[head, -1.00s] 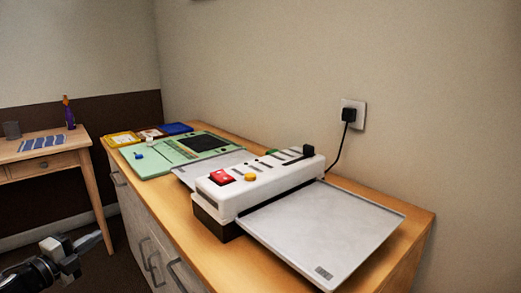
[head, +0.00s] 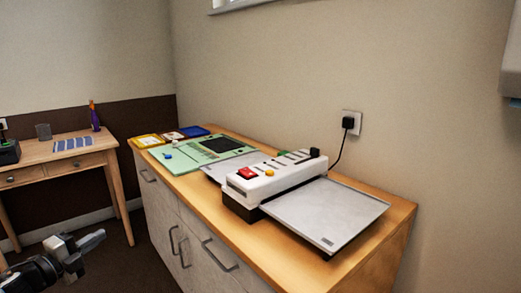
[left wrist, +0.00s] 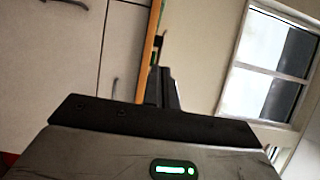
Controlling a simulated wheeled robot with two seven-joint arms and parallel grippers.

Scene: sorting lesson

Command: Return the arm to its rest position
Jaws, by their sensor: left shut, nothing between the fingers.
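My left gripper (head: 88,241) is at the lower left of the head view, in front of the cabinet and apart from it. Its fingers are shut with nothing between them. In the left wrist view the gripper's dark fingers (left wrist: 162,88) point away from the camera, beside the cabinet's edge. My right gripper is in neither view.
A wooden-topped cabinet (head: 295,268) holds a white machine (head: 275,178) with a red switch, grey trays, a green board (head: 190,160) and small coloured trays. A wooden table (head: 35,160) stands at the left. Dark floor (head: 115,265) lies open between them. A window (left wrist: 270,65) shows in the wrist view.

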